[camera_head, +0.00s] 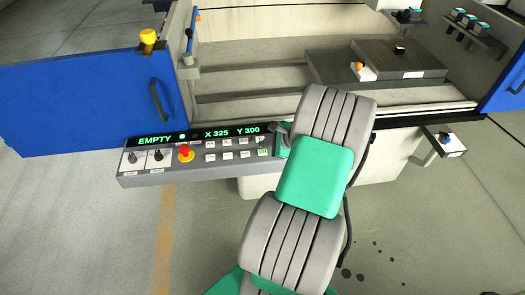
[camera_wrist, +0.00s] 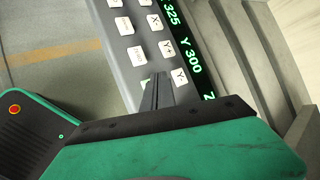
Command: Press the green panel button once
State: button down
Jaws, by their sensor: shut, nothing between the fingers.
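The control panel (camera_head: 215,165) runs along the front of the machine, with rows of white buttons and a green-lit display. A green-tinted button (camera_head: 263,152) sits at the right end of the lower row, close beside my arm. In the wrist view only a small strip of the green button (camera_wrist: 145,81) shows; the rest is hidden behind my fingers. My gripper (camera_wrist: 156,82) is shut and empty, its tips over the button area by the Y- button. I cannot tell whether the tips touch the green button. In the head view my arm hides most of the gripper.
A red emergency knob (camera_head: 184,152) and two black rotary knobs (camera_head: 158,155) stand on the panel's left. A blue door (camera_head: 85,105) stands open at left. The machine bed (camera_head: 250,80) lies behind the panel. A small shelf (camera_head: 448,143) juts out at right.

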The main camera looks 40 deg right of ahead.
aim_at(265, 153)
jog(key=shift+r+p, duration=1.85)
jog(key=shift+r, duration=0.45)
